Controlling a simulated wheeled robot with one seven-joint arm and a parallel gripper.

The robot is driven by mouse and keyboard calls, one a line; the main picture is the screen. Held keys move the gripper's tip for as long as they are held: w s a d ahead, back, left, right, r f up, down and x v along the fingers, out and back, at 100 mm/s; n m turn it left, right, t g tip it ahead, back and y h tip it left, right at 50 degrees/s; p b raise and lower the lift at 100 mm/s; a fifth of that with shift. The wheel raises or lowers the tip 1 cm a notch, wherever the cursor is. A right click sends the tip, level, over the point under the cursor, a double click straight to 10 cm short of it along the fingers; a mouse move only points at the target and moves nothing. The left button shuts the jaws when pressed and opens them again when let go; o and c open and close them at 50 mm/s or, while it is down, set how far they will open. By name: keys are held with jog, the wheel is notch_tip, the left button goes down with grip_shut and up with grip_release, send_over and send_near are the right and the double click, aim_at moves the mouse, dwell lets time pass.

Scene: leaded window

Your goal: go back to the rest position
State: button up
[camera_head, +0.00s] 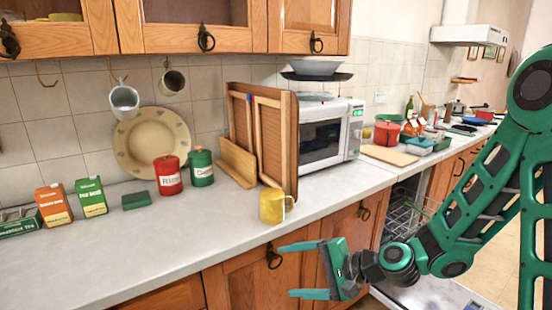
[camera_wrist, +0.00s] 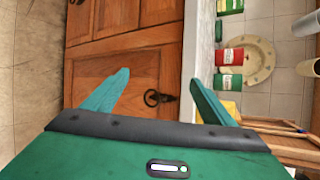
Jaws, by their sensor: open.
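My gripper (camera_head: 308,270) is green, open and empty. In the head view it hangs in front of the lower cabinet doors, below the countertop edge, with its fingers pointing left. My green arm (camera_head: 470,200) reaches in from the right. In the wrist view the two fingers of my gripper (camera_wrist: 158,95) are spread apart, with a wooden cabinet door and its dark ring handle (camera_wrist: 155,97) beyond them. Nothing is between the fingers.
A yellow mug (camera_head: 272,206) stands near the countertop's (camera_head: 150,235) front edge, above my gripper. A red canister (camera_head: 168,175), a green canister (camera_head: 201,167) and a microwave (camera_head: 325,135) stand farther back. An open dishwasher (camera_head: 405,215) with a rack is beside my arm.

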jog(key=s+d+f+n+g+h, duration=0.15)
jog(key=s+d+h, duration=0.25)
jog(key=d, duration=0.7)
jog(key=s+d+n+g+h, duration=0.1)
jog(key=s+d+n+h, duration=0.25)
jog(key=d, duration=0.65)
jog(key=s+d+r+m+g+h, duration=0.1)
jog(key=s+d+r, duration=0.3)
jog(key=s+d, duration=0.3)
jog(key=s+d+r+m+g+h, duration=0.1)
jog(key=s+d+r+g+h, duration=0.1)
jog(key=s+d+r, duration=0.3)
jog(key=s+d, duration=0.3)
jog(key=s, duration=0.3)
jog(key=shift+s+r, duration=0.15)
jog(key=shift+s, duration=0.05)
jog(key=shift+h, duration=0.25)
jog(key=shift+w+f+g, duration=0.25)
jog(key=shift+w, duration=0.4)
